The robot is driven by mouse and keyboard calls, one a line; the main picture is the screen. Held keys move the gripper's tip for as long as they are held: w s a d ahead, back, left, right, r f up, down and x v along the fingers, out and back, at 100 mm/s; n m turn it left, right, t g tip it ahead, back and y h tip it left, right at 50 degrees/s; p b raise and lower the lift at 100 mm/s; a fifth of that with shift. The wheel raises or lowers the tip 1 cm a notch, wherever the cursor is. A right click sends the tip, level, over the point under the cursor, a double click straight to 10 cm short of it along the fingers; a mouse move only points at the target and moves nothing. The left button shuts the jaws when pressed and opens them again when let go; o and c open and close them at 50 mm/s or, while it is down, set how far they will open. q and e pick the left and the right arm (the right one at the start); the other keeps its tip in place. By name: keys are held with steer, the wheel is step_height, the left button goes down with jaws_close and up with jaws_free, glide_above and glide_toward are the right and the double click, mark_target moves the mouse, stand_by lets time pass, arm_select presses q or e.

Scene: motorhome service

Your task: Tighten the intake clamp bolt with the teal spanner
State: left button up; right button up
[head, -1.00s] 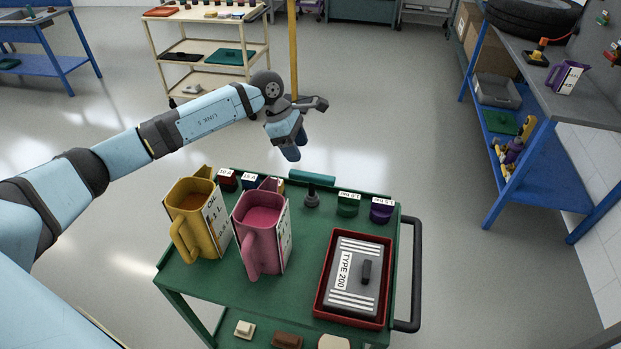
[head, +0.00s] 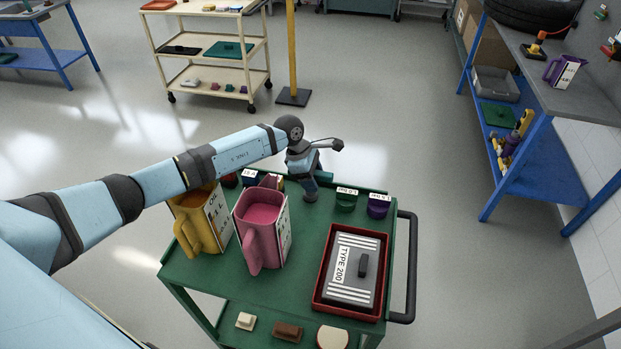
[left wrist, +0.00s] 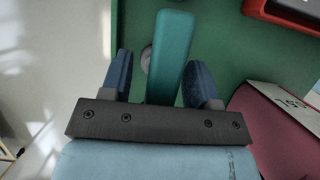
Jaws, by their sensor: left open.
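The teal spanner (left wrist: 170,55) shows in the left wrist view as a teal bar between the two blue fingers of my left gripper (left wrist: 160,68). The fingers are apart, with a gap on each side of the bar. A pale round piece (left wrist: 146,59) shows beside the bar, partly covered. I cannot make out the intake clamp bolt. My right gripper is not in view.
A yellow jug (head: 196,222) and a pink jug (head: 262,230) stand on the cart left of the gripper. A red tray (head: 319,290) holds a grey TYPE 200 case (head: 352,270).

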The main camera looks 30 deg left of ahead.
arm_select(q)
steer(key=shift+r, duration=0.1)
jaws_close()
step_height(320, 180, up, 20)
steer(key=b, duration=0.3)
stand_by(0.4)
steer(key=c, duration=0.9)
jaws_free()
jaws_close()
